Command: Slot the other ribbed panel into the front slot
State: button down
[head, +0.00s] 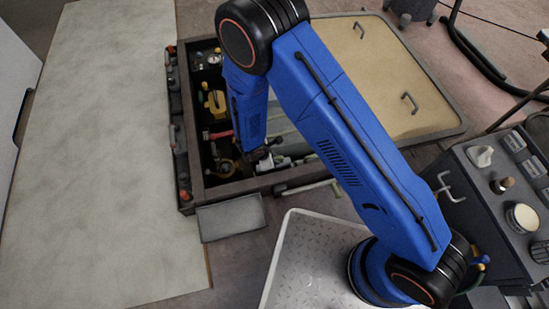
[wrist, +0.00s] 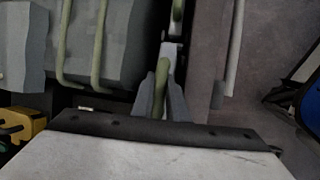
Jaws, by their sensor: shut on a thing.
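My gripper (wrist: 160,98) is shut on a greenish bar (wrist: 159,88), seen between its two grey fingers in the wrist view. I cannot tell from this view whether the bar is part of a ribbed panel. In the head view my gripper (head: 262,160) is low at the front of an open dark-framed box (head: 225,187), partly hidden by my arm. Pale greenish-grey pieces (head: 284,122) show inside the box behind the arm. In the wrist view a grey block with greenish rails (wrist: 105,45) lies left of my fingers. The front slot is not clearly visible.
A yellow tool (head: 215,103) and other small items lie in the box's left part. A tan panel with two handles (head: 390,80) is at its right. A grey tray (head: 230,218) stands in front. A dark cabinet with knobs (head: 490,190) is at right.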

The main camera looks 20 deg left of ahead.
jog(key=shift+f, duration=2.85)
jog(key=c, duration=1.7)
grip_release()
